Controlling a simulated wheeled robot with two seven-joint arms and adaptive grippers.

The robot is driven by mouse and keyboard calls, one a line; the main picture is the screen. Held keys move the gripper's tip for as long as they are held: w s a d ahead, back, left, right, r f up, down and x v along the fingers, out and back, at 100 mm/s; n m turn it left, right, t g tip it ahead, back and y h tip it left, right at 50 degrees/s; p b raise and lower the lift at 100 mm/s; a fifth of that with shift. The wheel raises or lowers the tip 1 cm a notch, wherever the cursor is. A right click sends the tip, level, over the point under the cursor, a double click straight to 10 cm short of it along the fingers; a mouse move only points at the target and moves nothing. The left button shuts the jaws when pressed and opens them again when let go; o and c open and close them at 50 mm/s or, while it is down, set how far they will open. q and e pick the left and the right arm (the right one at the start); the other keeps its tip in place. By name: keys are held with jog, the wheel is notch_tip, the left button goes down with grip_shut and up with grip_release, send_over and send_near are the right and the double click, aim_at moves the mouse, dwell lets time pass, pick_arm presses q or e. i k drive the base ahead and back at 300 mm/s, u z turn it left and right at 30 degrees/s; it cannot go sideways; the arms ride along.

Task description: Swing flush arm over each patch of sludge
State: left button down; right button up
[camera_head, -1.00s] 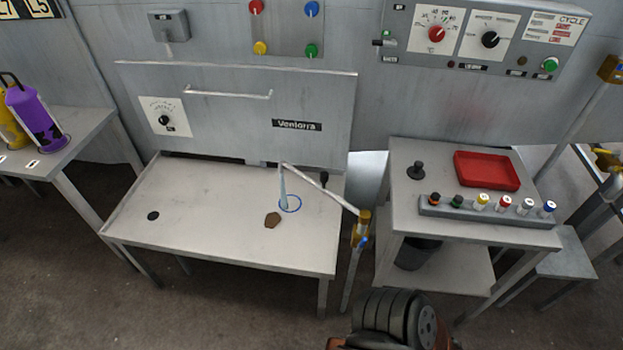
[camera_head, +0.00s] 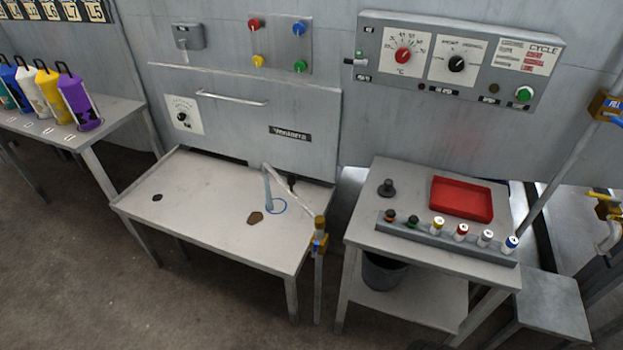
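The flush arm (camera_head: 290,193) is a thin grey pipe on a post with a yellow and blue joint (camera_head: 319,240) at the right edge of a pale metal table (camera_head: 205,215). Its downturned bluish spout (camera_head: 268,192) hangs by a blue ring (camera_head: 279,206) on the tabletop. A brown patch of sludge (camera_head: 255,218) lies just left of the ring, outside it. A small dark round spot (camera_head: 157,198) is near the table's left end; I cannot tell whether it is sludge or a drain. Neither of my grippers is in view.
A right-hand table holds a red tray (camera_head: 462,198), a black knob (camera_head: 387,187) and a rack (camera_head: 445,242) of several capped vials. A dark bucket (camera_head: 383,273) is beneath it. Colored bottles (camera_head: 78,100) stand on the left bench. Bare floor (camera_head: 120,300) lies in front.

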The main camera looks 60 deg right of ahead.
aim_at(319, 221)
jog(key=z, duration=1.5)
